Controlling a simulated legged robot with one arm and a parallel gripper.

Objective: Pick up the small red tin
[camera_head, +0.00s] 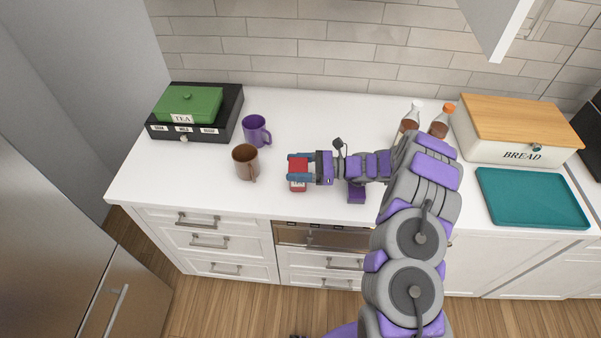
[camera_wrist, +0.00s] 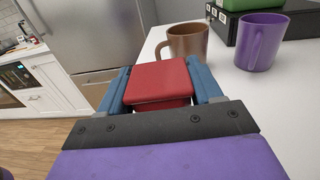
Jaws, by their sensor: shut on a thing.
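The small red tin (camera_head: 298,174) is near the front edge of the white counter in the head view. My gripper (camera_head: 299,170) reaches it from the right, with one blue finger on each side of it. In the wrist view the tin's red lid (camera_wrist: 158,81) fills the space between the two blue fingers of my gripper (camera_wrist: 160,88). The gripper is shut on the tin. The tin's lower part is mostly hidden in the wrist view. I cannot tell whether its base touches the counter.
A brown mug (camera_head: 246,163) and a purple mug (camera_head: 255,130) stand left of the tin. Behind them is a black box (camera_head: 231,112) with a green tea box (camera_head: 188,102) on top. Bottles (camera_head: 440,122), a bread box (camera_head: 520,145) and a teal tray (camera_head: 530,199) are at right.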

